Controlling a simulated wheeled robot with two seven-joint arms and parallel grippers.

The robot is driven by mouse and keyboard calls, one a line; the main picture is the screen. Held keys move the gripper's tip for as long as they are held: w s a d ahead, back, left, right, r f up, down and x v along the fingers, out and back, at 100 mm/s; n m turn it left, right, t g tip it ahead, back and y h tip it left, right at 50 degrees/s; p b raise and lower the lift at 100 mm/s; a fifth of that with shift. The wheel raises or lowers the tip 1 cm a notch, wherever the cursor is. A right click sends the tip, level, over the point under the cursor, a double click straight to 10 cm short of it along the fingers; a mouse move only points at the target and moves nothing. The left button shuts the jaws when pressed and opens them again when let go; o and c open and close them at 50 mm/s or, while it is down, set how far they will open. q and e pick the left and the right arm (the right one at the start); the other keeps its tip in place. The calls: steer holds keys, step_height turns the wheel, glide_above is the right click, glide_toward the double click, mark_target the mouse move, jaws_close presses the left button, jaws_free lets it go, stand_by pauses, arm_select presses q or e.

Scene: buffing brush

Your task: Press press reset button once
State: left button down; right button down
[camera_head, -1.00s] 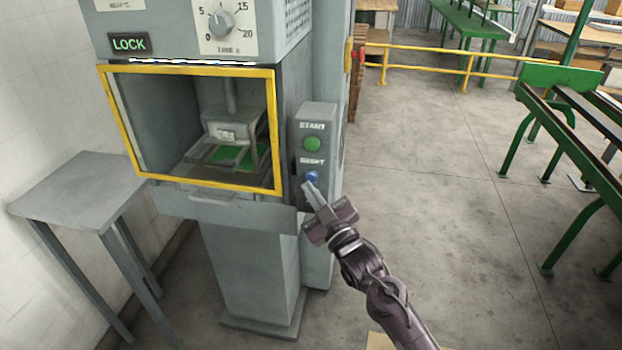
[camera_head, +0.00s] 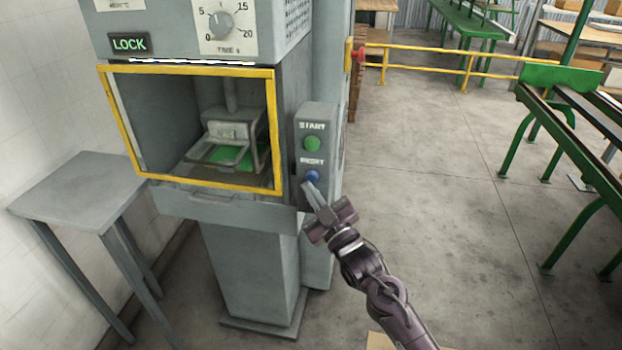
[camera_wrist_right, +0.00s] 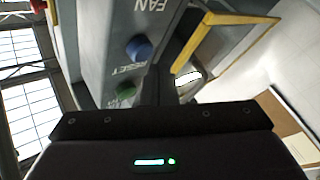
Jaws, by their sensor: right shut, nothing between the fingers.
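The blue reset button (camera_head: 312,176) sits under the RESET label on the grey control box at the machine's right side. The green start button (camera_head: 312,144) is above it. My right gripper (camera_head: 308,187) is shut and empty, with its fingertips just below and left of the blue button; whether they touch it is unclear. In the right wrist view, the blue button (camera_wrist_right: 139,47) and green button (camera_wrist_right: 126,91) show left of the dark fingers (camera_wrist_right: 163,80). My left gripper is not in view.
The machine has a yellow-framed window (camera_head: 277,130), a lit LOCK sign (camera_head: 129,44) and a timer dial (camera_head: 220,25). A grey side table (camera_head: 80,190) stands at left. A yellow rail (camera_head: 430,49) and green conveyor frame (camera_head: 560,110) are at right; the floor between is clear.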

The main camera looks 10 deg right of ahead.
steer(key=shift+w+d, duration=0.15)
steer(key=shift+w, duration=0.25)
steer(key=shift+w+d+b, duration=0.2)
steer(key=shift+w+b, duration=0.2)
steer(key=shift+w, duration=0.1)
stand_by(0.7)
stand_by(0.3)
steer(key=shift+s+a+p, duration=0.3)
steer(key=shift+s+p, duration=0.2)
steer(key=shift+s, duration=0.4)
steer(key=shift+s+a, duration=0.1)
steer(key=s, duration=0.1)
steer(key=s+a+p, duration=0.1)
steer(key=s, duration=0.1)
steer(key=s+p, duration=0.1)
steer(key=shift+s+a, duration=0.25)
steer(key=shift+a, duration=0.05)
